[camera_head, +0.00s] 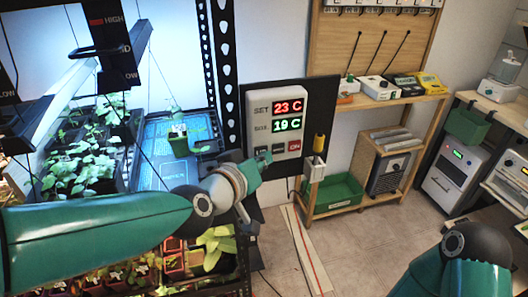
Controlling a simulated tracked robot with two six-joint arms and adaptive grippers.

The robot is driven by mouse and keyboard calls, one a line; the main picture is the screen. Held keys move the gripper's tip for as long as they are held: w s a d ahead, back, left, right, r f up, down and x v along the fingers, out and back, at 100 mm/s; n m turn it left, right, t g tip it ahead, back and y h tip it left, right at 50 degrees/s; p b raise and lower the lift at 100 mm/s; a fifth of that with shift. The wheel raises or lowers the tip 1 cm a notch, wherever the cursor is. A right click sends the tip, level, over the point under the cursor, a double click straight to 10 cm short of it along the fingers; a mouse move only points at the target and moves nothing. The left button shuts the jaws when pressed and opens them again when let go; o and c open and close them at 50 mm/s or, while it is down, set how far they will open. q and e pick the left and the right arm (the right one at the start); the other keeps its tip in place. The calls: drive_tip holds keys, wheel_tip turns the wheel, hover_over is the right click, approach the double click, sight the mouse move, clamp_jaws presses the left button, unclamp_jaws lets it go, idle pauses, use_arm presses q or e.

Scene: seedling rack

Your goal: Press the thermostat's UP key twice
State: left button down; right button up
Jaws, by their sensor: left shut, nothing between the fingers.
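The thermostat (276,104) is a pale box on a dark panel beside the rack. Its red display (289,107) reads 23 C next to "SET". The green display (287,125) below reads 19 C. A row of keys runs along its lower part: a dark key (279,150), a red key (295,146) marked ON, and one at the left that my gripper partly covers. Key labels are too small to read surely. My left gripper (263,157) is shut and empty, its tip at the thermostat's lower left; I cannot tell whether it touches. My right gripper is out of view.
The seedling rack with leafy trays (85,160) stands at the left, its dark post close beside the thermostat. A yellow-topped object (319,143) is mounted right of the thermostat. A wooden shelf (395,100) with devices and a green bin (335,195) stand further right. The floor between is mostly clear.

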use_arm(q)
drive_tip(key=shift+w, duration=0.15)
idle(0.5)
drive_tip(key=shift+s+d, duration=0.2)
drive_tip(key=shift+s, duration=0.55)
drive_tip(key=shift+p, duration=0.3)
drive_tip(key=s, duration=0.1)
drive_tip(key=s+d+p, duration=0.1)
drive_tip(key=s, duration=0.2)
drive_tip(key=shift+s+d+p, duration=0.25)
drive_tip(key=shift+s+p, duration=0.05)
drive_tip(key=shift+s, duration=0.05)
